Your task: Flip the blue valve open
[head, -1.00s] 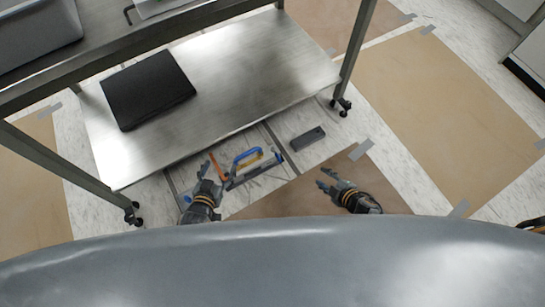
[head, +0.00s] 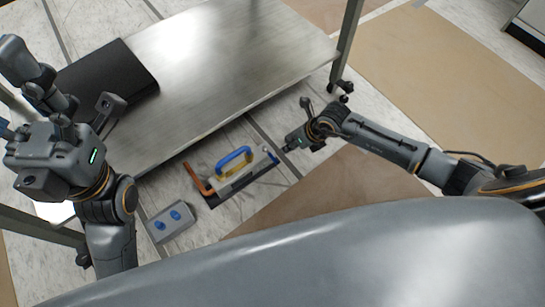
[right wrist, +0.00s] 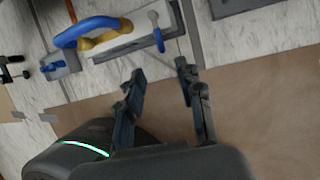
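A small blue valve lever (head: 272,155) sits at the right end of a pale bar assembly on the floor. In the right wrist view the blue lever (right wrist: 157,32) stands beyond my fingertips, apart from them. My left gripper (head: 72,85) is raised at the left, fingers spread, touching nothing visible.
A metal shelf cart (head: 225,55) stands behind the assembly, its lower shelf carrying a black flat item (head: 105,80). Brown sheets (head: 450,80) cover floor to the right. My grey body fills the bottom.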

